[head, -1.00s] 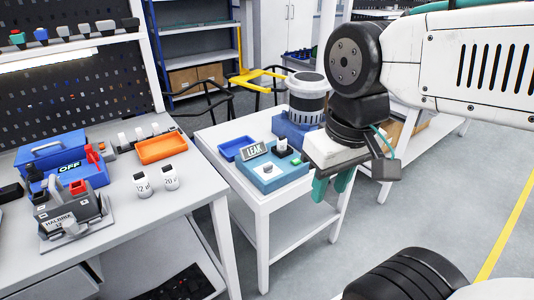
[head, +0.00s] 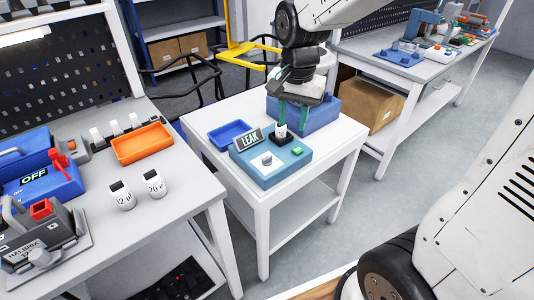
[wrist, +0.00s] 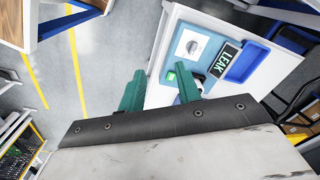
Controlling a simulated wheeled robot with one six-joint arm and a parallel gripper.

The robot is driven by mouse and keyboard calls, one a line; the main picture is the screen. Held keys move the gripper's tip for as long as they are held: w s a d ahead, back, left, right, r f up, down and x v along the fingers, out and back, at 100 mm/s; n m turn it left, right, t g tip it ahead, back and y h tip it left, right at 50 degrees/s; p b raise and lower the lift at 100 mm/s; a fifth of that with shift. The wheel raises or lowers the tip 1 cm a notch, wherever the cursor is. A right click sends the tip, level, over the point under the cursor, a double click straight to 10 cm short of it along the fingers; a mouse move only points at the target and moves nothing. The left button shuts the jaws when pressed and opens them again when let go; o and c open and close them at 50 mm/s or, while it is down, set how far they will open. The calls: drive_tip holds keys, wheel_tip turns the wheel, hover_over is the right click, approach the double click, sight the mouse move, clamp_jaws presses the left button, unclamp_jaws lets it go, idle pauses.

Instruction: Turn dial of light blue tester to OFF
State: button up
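The light blue tester (head: 262,178) sits on the small white table, with a LEAK sign (head: 249,139) at its back. Its dial (head: 267,159) is a small pale knob on a white plate near the front left of its top. The dial also shows in the wrist view (wrist: 192,46); its pointing direction is too small to read. A green button (head: 298,150) and a black holder with a white part (head: 280,131) share the top. My gripper (head: 293,124) is open and empty, fingers down, above the tester's back right part, apart from the dial.
A blue tray (head: 231,133) lies left of the tester and a larger blue device (head: 318,112) stands behind. The left bench holds an orange tray (head: 142,143), two white labelled containers (head: 154,184) and a blue box with an OFF sign (head: 34,178). Floor is free to the right.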

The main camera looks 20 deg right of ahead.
sight(267, 157)
drive_tip(key=w+f+m, duration=0.2)
drive_tip(key=w+f, duration=0.1)
drive_tip(key=f, duration=0.1)
drive_tip(key=w+a+f+m, duration=0.1)
drive_tip(key=w+f, duration=0.3)
drive_tip(key=w+a+f+m, duration=0.1)
drive_tip(key=w+f+m, duration=0.1)
drive_tip(key=w+f, duration=0.2)
drive_tip(key=shift+w+f+m+g, duration=0.1)
drive_tip(key=shift+f+m+g, duration=0.2)
drive_tip(key=shift+f, duration=0.05)
wheel_tip(267, 157, down, 8)
clamp_jaws()
